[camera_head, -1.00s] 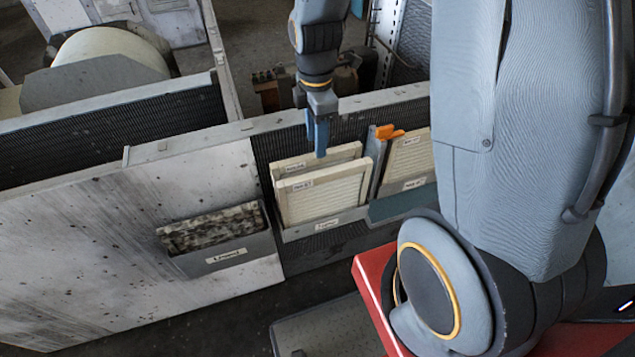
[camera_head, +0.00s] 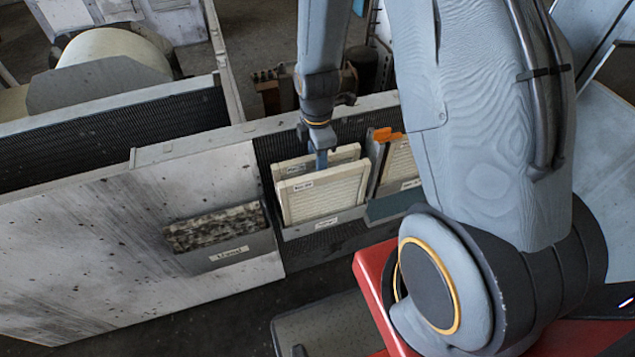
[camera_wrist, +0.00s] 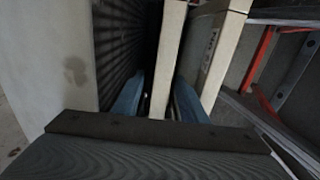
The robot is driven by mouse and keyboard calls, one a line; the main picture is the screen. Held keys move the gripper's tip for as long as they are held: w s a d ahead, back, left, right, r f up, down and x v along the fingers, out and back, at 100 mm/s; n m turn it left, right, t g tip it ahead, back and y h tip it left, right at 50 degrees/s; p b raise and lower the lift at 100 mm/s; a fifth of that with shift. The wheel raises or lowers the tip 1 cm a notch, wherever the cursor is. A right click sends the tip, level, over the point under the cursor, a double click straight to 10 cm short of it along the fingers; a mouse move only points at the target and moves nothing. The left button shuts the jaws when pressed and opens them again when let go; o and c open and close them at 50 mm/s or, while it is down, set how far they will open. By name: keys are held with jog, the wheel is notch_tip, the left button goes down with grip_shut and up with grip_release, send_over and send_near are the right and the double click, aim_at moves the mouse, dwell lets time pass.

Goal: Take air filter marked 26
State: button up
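Two cream pleated filters stand one behind the other in the middle holder: a front filter (camera_head: 325,197) and a rear filter (camera_head: 345,154). Their small top labels are too blurred to read surely. My gripper (camera_head: 321,160) points down at the rear filter's top edge, just behind the front filter. In the wrist view, my blue fingers (camera_wrist: 160,100) stand either side of the rear filter's pale edge (camera_wrist: 168,50), with a dark gap on the left side. The front filter (camera_wrist: 222,50) is to the right, outside the fingers. The fingertips are partly hidden in both views.
A dark ribbed wall (camera_wrist: 118,40) is close left of the fingers in the wrist view. Another filter (camera_head: 398,165) with an orange clip (camera_head: 385,135) stands in the right holder. A dirty, speckled filter (camera_head: 215,228) sits in the left holder.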

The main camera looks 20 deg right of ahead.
jog(key=shift+f, duration=0.1)
grip_shut()
dwell(0.4)
notch_tip(320, 180, up, 18)
jog(key=b, duration=0.3)
dwell(0.6)
